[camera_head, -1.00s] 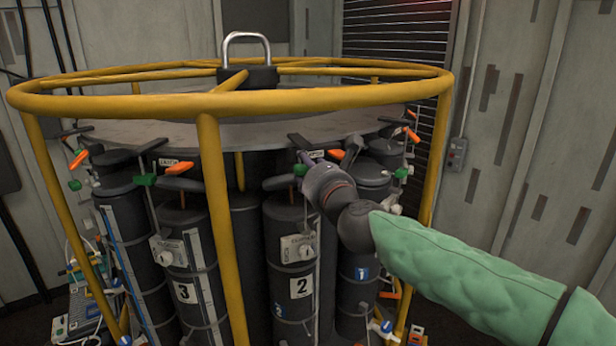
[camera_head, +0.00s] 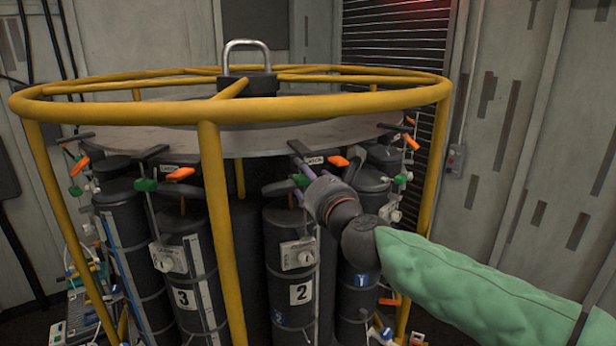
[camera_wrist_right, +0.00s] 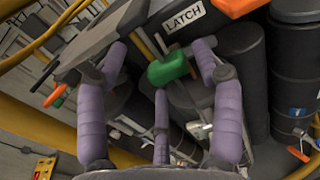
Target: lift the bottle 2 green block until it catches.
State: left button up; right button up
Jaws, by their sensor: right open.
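Bottle 2 (camera_head: 299,293) is a dark cylinder with a white number plate, hanging upright in the yellow-framed rosette. Its green block (camera_wrist_right: 168,68) shows in the right wrist view, on a thin rod below a plate labelled LATCH (camera_wrist_right: 185,15). My right gripper (camera_head: 300,172) is at the top of bottle 2, under the rosette's disc, and covers most of the block in the head view. In the wrist view its purple fingers (camera_wrist_right: 162,62) are apart, with the block between their tips. I cannot tell whether any finger touches it. My left gripper is not in view.
The yellow ring (camera_head: 330,108) and a yellow post (camera_head: 217,220) stand in front, left of my right arm. Bottle 3 (camera_head: 183,298) with its own green block (camera_head: 146,185) is to the left. Bottle 1 (camera_head: 358,300) is close on the right. An orange handle (camera_head: 338,160) sits beside the gripper.

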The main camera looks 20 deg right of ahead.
jog(key=s+p, duration=0.1)
jog(key=s, duration=0.6)
jog(key=shift+s+d, duration=0.15)
jog(key=shift+d, duration=0.2)
jog(key=shift+f, duration=0.1)
dwell(0.5)
